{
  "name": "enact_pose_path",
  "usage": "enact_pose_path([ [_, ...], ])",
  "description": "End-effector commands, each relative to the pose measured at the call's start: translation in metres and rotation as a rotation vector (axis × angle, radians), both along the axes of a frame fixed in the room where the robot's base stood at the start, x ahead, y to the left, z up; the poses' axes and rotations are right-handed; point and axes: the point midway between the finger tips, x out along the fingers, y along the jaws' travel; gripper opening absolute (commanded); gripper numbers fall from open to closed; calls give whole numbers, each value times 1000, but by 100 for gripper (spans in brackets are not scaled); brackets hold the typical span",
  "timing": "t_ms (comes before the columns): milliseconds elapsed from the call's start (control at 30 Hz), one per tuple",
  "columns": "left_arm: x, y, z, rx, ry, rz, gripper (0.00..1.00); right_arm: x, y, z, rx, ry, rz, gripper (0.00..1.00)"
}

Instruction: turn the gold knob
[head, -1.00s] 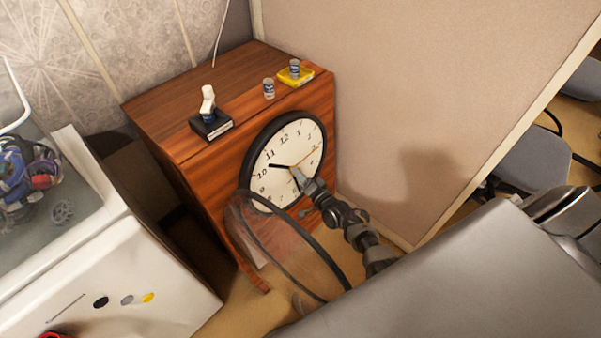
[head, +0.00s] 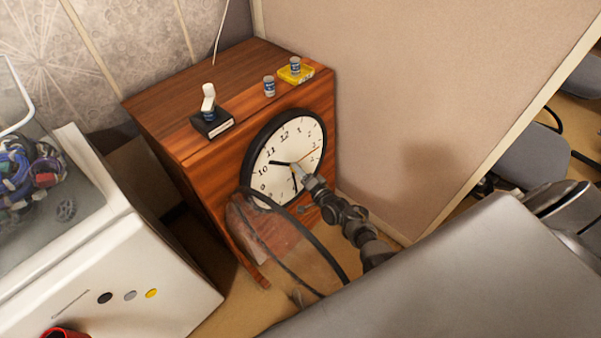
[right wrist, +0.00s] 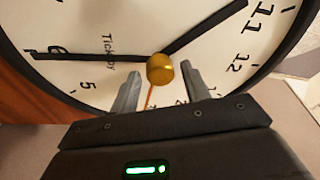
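The gold knob (right wrist: 160,68) is a small round ball at the centre of a white clock face (right wrist: 100,28) with black hands. In the right wrist view it sits between the tips of my right gripper (right wrist: 160,76), which is open with a finger on either side. Small gaps show between knob and fingers, and I cannot tell any contact. In the head view my right gripper (head: 299,173) reaches the middle of the black-rimmed clock (head: 284,137). The knob is too small or hidden to make out there. My left gripper is not in view.
The clock is on the front of a wooden cabinet (head: 185,95). Small cans and a white figure (head: 208,97) stand on its top. A white unit (head: 120,265) is at the left, a beige partition (head: 400,80) to the right, chairs (head: 535,160) beyond it.

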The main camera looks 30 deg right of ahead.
Motion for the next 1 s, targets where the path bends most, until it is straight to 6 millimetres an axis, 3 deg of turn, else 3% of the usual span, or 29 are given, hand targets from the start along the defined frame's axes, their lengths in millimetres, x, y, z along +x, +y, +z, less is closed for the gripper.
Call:
enact_pose_path([
  [367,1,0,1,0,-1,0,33,-4,-1,0,-1,1,0,52],
  [800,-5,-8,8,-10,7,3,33,-81,-11,2,-2,1,0,52],
  [1000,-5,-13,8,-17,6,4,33,-102,-14,3,0,0,-1,52],
])
